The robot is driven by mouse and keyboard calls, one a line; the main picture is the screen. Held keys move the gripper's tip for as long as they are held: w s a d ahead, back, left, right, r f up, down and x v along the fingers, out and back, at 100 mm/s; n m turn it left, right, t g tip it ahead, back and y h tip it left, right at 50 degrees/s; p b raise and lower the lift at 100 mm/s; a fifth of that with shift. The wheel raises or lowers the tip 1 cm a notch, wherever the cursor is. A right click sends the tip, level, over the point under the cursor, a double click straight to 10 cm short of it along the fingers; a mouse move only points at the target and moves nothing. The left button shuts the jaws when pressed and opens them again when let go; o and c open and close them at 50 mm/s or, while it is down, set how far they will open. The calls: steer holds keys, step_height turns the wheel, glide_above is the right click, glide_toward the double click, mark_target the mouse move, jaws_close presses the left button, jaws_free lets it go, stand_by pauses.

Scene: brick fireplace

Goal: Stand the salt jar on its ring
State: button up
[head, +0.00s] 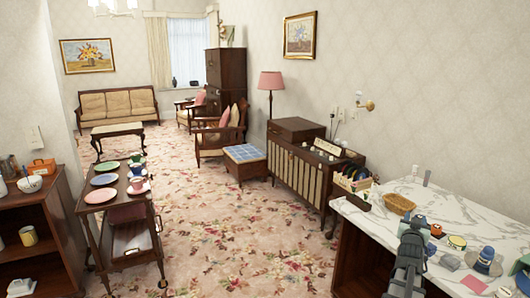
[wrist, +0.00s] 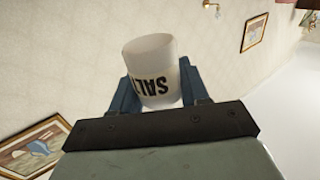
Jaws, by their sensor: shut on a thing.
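The salt jar (wrist: 152,72) is a pale, whitish cylinder with black SALT lettering, seen close up in the wrist view. The lettering reads upside down there. My gripper (wrist: 158,88) has blue fingers, one on each side of the jar, and is shut on it. In the head view my gripper (head: 418,222) is over the marble counter (head: 405,188); I cannot make out the jar in it there. I cannot tell which thing on the counter is the jar's ring.
On the counter are a wicker basket (head: 399,204), a yellow-green tin (head: 457,242), a blue jar (head: 487,254), a pink square (head: 473,284) and a green thing (head: 523,265). A small white upright thing (head: 427,177) is at the back. The marble toward the back right is clear.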

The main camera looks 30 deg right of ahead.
steer(key=w+a+r+n+t+y, duration=0.3)
steer(key=w+a, duration=1.1)
steer(key=a, duration=0.1)
steer(key=w+a+r+n+t+y, duration=0.2)
steer(key=w+a+n+t+y, duration=0.15)
steer(key=w+a, duration=1.05)
steer(key=w+a+r+n+y, duration=0.1)
steer(key=w+a+y, duration=0.1)
steer(key=a, duration=1)
steer(key=w+a+r+n+t+y, duration=0.1)
steer(key=w+a+n+y, duration=0.1)
steer(key=a, duration=1)
steer(key=w+a+r+n+t+y, duration=0.1)
steer(key=w+a+y, duration=0.3)
steer(key=a, duration=0.9)
steer(key=shift+n+y, duration=0.35)
steer(key=shift+n, duration=0.2)
